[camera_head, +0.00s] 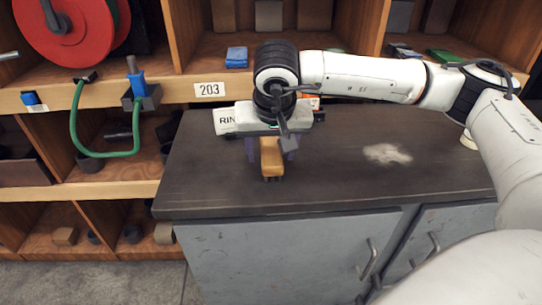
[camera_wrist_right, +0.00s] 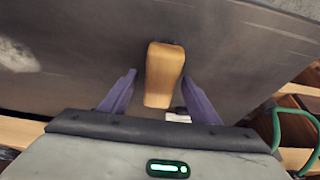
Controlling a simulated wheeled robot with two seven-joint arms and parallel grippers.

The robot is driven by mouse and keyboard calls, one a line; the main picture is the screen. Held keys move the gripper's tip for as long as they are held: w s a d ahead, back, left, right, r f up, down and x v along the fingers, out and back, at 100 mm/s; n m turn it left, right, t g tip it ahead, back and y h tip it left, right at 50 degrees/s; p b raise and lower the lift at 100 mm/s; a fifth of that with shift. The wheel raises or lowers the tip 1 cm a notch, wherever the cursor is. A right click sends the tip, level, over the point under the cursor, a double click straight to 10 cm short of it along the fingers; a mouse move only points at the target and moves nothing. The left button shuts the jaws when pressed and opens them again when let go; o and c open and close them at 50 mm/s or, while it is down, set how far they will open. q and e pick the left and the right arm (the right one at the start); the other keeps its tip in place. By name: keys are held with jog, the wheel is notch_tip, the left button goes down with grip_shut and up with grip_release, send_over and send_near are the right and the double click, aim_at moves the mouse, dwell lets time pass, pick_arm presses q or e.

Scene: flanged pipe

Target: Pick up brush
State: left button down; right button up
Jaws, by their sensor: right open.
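The brush shows as a wooden block-like handle (camera_wrist_right: 165,75) on the dark worktop, between the two purple fingers in the right wrist view. In the head view its tan end (camera_head: 271,160) sticks out below my right gripper (camera_head: 271,145); the rest is hidden under the gripper. In the wrist view my right gripper (camera_wrist_right: 160,105) is open, with one finger on each side of the handle and a gap at each side. My left gripper is not in view.
The dark worktop (camera_head: 400,180) sits on a grey cabinet (camera_head: 280,255) with handles. A pale dusty patch (camera_head: 387,154) lies right of the gripper. Wooden shelves with a red hose reel (camera_head: 70,30) and a green hose (camera_head: 100,153) stand behind and left.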

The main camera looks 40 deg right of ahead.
aim_at(271, 150)
jog(key=shift+f+b, duration=0.3)
jog(key=shift+b, duration=0.1)
dwell(0.3)
jog(key=shift+c, duration=0.2)
jog(key=c, duration=1.1)
jog(key=shift+r, duration=0.15)
jog(key=shift+c, duration=0.2)
jog(key=shift+r+p, duration=0.45)
jog(key=shift+r, duration=0.1)
notch_tip(271, 150, up, 9)
jog(key=shift+r+b, duration=0.15)
jog(key=shift+b, duration=0.15)
